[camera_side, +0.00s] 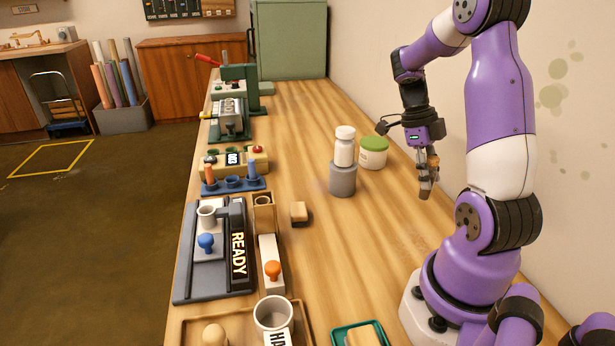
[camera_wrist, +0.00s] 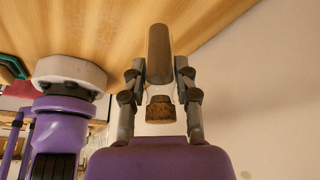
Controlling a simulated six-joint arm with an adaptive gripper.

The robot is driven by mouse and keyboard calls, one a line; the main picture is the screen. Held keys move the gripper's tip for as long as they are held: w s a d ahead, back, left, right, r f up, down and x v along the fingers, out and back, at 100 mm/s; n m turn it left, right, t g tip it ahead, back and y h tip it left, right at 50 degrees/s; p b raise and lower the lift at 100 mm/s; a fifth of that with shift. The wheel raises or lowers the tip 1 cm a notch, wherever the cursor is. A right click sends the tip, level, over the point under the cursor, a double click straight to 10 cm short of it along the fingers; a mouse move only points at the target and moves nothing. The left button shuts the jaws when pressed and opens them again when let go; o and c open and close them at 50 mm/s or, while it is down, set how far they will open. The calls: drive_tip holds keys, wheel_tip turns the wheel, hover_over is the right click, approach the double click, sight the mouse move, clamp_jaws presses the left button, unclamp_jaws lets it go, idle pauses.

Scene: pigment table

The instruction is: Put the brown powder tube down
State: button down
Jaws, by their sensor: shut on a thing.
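My gripper (camera_side: 428,172) hangs pointing down on the right side of the table, near the wall. In the wrist view, my gripper (camera_wrist: 160,78) is shut on the brown powder tube (camera_wrist: 159,52), with one finger on each side. The tube's dark brown body points away from the palm, and its brown cork (camera_wrist: 160,112) is near the palm. In the side view the tube (camera_side: 425,190) is small and partly covered by the fingers. It looks upright and above the wood, but the exact gap is unclear. A blue rack (camera_side: 234,186) at the left holds an orange tube (camera_side: 209,173).
Bare wood lies between the block and my arm's base.

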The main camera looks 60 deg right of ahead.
sight(427, 200)
drive_tip(key=shift+f, duration=1.9)
drive_tip(key=c, duration=0.6)
unclamp_jaws()
drive_tip(key=shift+f, duration=0.1)
